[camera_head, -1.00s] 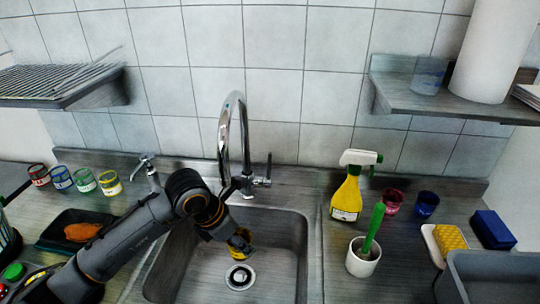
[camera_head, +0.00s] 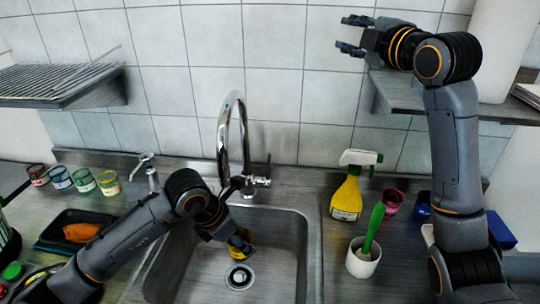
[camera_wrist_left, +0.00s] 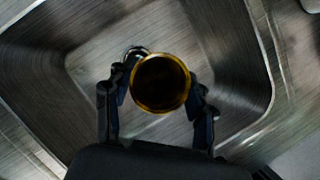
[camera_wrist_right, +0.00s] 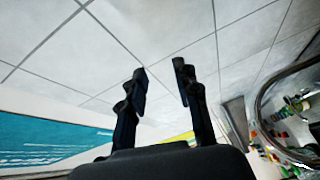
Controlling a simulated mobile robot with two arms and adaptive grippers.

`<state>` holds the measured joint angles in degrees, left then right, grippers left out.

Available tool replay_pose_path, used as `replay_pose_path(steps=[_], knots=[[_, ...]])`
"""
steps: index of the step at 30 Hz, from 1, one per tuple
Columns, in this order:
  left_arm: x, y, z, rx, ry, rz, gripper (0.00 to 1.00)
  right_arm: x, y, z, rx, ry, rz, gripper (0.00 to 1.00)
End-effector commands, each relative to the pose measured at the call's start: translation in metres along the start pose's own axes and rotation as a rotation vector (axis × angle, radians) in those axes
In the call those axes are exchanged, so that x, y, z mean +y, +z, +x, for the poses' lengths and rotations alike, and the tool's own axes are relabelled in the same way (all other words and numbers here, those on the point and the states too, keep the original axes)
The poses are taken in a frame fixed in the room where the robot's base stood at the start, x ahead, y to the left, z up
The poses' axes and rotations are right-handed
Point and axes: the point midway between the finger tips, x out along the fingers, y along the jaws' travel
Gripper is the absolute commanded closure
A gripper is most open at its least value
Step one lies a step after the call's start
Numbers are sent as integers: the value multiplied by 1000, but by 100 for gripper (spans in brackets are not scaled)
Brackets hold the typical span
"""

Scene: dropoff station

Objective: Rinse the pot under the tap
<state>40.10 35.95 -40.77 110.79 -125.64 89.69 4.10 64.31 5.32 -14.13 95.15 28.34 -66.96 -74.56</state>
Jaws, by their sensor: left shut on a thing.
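The small pot (camera_head: 235,254) is yellow and sits low in the sink, close to the drain. In the left wrist view the pot (camera_wrist_left: 160,83) shows a round yellow rim and a dark inside. My left gripper (camera_head: 240,238) is shut on it, one finger on each side. The chrome tap (camera_head: 224,135) arches over the sink basin (camera_head: 285,240), above and behind the pot; its lever (camera_head: 267,172) stands at the right. I see no water running. My right gripper (camera_head: 352,34) is open and empty, high in front of the tiled wall, well away from the lever.
A yellow spray bottle (camera_head: 346,195) and a white cup (camera_head: 362,262) with a green-handled brush (camera_head: 374,225) stand right of the sink. The right shelf (camera_head: 400,95) is close to my right arm. Several small coloured pots and a black tray (camera_head: 62,222) are at the left.

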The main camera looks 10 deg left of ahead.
Motion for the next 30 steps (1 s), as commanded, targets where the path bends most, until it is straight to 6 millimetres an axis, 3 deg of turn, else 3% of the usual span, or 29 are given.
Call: replay_pose_path(steps=[3, 6, 13, 18, 24, 30], knots=[[0, 0, 0, 0, 0, 0, 61, -48, -36, 19, 1, -83, -100, 68], [0, 0, 0, 0, 0, 0, 61, -90, -55, 30, -28, -142, -222, 68], [0, 0, 0, 0, 0, 0, 61, -198, -38, 40, -230, -210, -767, 68], [0, 0, 0, 0, 0, 0, 61, -273, -52, 28, -293, -217, -1218, 68], [0, 0, 0, 0, 0, 0, 61, -329, -82, 7, -291, -177, -1576, 68], [0, 0, 0, 0, 0, 0, 61, -347, -94, 0, -285, -152, -1696, 68]])
